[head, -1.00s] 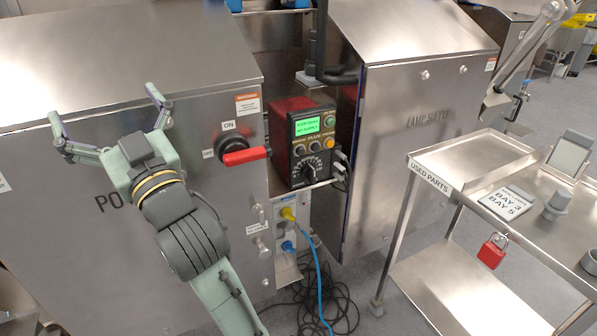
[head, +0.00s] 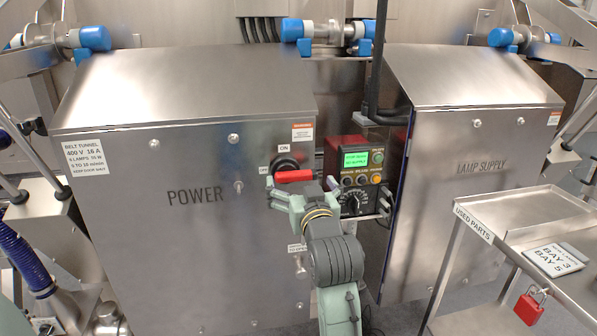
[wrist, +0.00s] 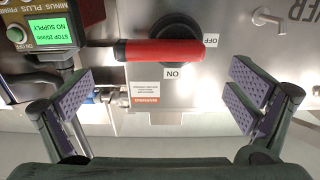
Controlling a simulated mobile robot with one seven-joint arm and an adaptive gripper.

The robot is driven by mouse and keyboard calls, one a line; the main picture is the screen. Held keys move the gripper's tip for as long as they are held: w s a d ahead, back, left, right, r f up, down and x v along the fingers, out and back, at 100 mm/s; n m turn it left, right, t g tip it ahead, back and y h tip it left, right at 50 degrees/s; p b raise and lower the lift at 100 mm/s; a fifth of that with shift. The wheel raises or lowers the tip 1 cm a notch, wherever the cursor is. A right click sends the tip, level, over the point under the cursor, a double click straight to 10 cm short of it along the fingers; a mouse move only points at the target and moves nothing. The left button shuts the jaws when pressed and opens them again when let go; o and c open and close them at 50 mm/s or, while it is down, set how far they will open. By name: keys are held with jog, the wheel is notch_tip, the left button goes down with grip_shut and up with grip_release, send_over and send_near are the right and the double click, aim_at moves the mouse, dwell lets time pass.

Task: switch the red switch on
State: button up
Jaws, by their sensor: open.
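The red switch (head: 294,177) is a red bar handle on a round black base on the front of the POWER cabinet. The handle lies horizontal, in line with the OFF label (wrist: 211,40) and across from the ON label (head: 284,148). It also shows in the wrist view (wrist: 160,50), where the picture is upside down. My gripper (head: 302,186) is open and empty in front of the switch. In the wrist view its two fingers (wrist: 160,95) stand wide apart, one toward each end of the handle, with no contact visible. In the head view my gripper hides the area just below the handle.
A control box (head: 352,175) with a green screen reading "NO SUPPLY" sits close right of the switch. The LAMP SUPPLY cabinet (head: 458,215) stands beyond it. A metal trolley (head: 510,213) with a red padlock (head: 528,309) is at the right. A small metal knob (wrist: 270,17) projects near OFF.

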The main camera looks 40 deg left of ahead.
aim_at(297, 175)
jog(key=shift+p+x, duration=0.4)
jog(key=shift+x, duration=2.35)
jog(key=shift+c, duration=0.4)
jog(key=c, duration=1.5)
